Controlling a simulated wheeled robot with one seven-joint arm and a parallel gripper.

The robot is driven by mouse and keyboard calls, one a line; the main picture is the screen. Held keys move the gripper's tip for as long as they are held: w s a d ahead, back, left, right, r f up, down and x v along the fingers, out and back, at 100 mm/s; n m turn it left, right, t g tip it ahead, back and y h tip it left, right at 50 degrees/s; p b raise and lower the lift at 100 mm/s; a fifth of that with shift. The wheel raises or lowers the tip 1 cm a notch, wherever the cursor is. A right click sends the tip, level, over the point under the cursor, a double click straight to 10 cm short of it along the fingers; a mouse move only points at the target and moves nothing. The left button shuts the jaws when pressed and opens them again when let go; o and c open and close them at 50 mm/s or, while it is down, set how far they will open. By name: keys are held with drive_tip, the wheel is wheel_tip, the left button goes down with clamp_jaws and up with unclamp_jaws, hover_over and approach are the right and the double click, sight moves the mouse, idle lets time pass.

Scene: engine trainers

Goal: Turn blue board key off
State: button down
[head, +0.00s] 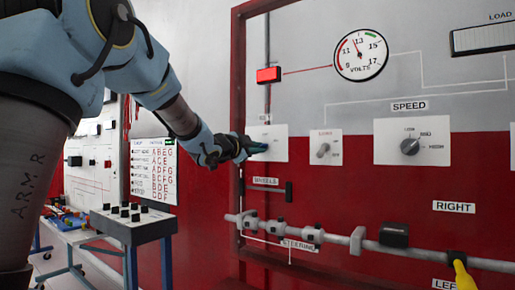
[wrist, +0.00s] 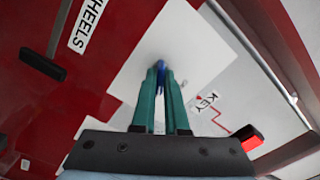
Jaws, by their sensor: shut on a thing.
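The blue key (wrist: 161,66) stands out from a white plate on the wall board, between the tips of my green gripper fingers (wrist: 160,76). My gripper (head: 259,147) is shut on the key, close in front of the plate (head: 276,135). In the head view the fingers and wrist hide the key. The fingers hide part of the key in the wrist view too, so its turned angle is hard to tell. A KEY label (wrist: 208,98) sits beside the plate.
A small switch plate (head: 323,138) and the SPEED dial (head: 410,146) are to the right. A grey horizontal shaft (head: 340,238) with clamps and a yellow handle (head: 463,274) runs below. A red block (head: 268,75) is above. A bench with a black-knobbed box (head: 125,218) stands at left.

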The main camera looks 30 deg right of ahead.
drive_tip(key=shift+n+p, duration=3.75)
drive_tip(key=shift+n, duration=1.95)
drive_tip(key=shift+f, duration=0.1)
drive_tip(key=c, duration=0.9)
unclamp_jaws()
drive_tip(key=shift+c, duration=0.2)
drive_tip(key=b+v, duration=0.2)
drive_tip(key=v, duration=0.8)
drive_tip(key=shift+s+a, duration=0.2)
drive_tip(key=shift+a, duration=0.15)
